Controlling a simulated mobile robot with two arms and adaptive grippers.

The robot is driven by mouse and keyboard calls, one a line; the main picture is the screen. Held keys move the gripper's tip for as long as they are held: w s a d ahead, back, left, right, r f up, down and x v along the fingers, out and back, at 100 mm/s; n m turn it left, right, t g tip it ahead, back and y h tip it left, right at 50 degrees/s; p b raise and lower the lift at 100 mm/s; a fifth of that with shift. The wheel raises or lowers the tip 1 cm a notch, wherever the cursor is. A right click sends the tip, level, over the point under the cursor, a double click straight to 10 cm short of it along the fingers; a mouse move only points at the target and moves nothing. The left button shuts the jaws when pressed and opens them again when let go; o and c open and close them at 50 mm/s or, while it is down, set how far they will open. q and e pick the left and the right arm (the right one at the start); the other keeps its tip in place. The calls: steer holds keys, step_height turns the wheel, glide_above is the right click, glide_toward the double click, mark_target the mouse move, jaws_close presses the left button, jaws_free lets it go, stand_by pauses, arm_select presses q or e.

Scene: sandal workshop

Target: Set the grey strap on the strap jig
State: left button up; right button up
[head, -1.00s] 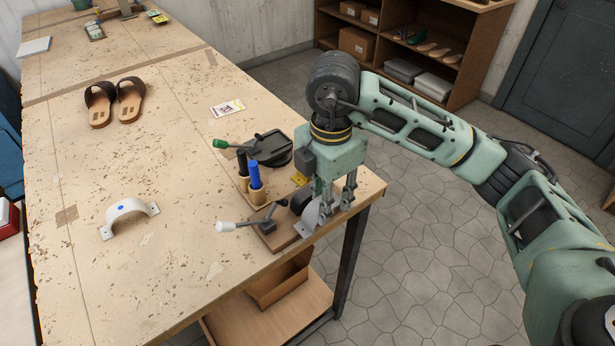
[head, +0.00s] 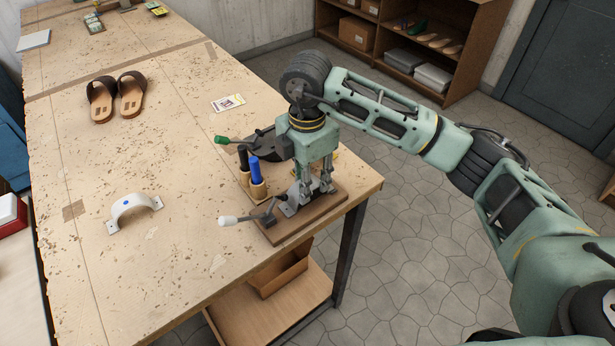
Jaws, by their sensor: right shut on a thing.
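My right gripper (head: 318,183) points down over the near right corner of the bench and is shut on the grey strap (head: 290,208). The strap is arched and partly hidden by the fingers. It is at the strap jig (head: 310,218), a brown wooden base with a white-handled clamp lever (head: 240,219). The strap covers the spot of the jig's dark form; I cannot tell whether it rests fully on it. My left gripper is not in view.
A white strap with a blue dot (head: 134,206) lies on the bench (head: 130,265) at left. Blue- and black-handled tools (head: 256,172) stand beside the jig, with a dark green-handled device (head: 262,142) behind. A pair of sandals (head: 116,97) and a card (head: 228,103) lie farther back.

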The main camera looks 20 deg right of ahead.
steer(key=o, duration=0.9)
steer(key=shift+f, duration=0.1)
steer(key=shift+r, duration=0.25)
step_height(320, 180, up, 4)
steer(key=shift+w+r+b, duration=0.1)
steer(key=shift+b, duration=0.75)
steer(key=shift+r+b, duration=0.3)
steer(key=shift+r, duration=3.5)
